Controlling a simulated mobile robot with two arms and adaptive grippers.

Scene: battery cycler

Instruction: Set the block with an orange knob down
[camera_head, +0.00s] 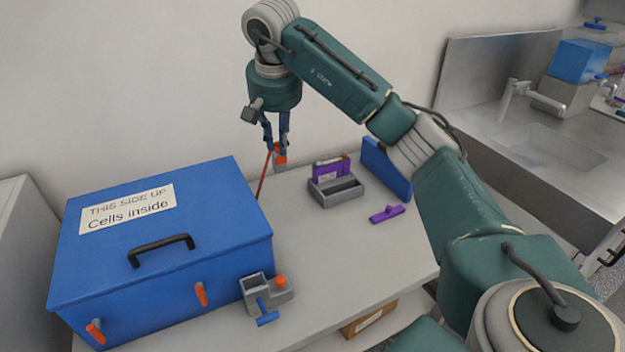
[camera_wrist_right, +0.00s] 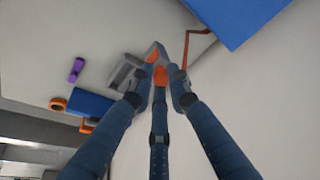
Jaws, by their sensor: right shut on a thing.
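My right gripper (camera_head: 277,140) is shut on the orange knob of a small grey block (camera_head: 280,167), near the back of the grey table, right of the blue box. In the right wrist view the orange knob (camera_wrist_right: 160,76) sits between the fingertips of the right gripper (camera_wrist_right: 161,80), with the grey block (camera_wrist_right: 153,51) beyond it. I cannot tell whether the block touches the table. My left gripper is not in view.
A blue lidded box (camera_head: 210,210) fills the table's left. A thin red rod (camera_head: 264,174) is close beside the block. A grey holder (camera_head: 335,192) with a purple piece, a blue panel (camera_head: 385,168) and a purple part (camera_head: 387,214) lie right. A grey fixture (camera_head: 258,287) stands in front.

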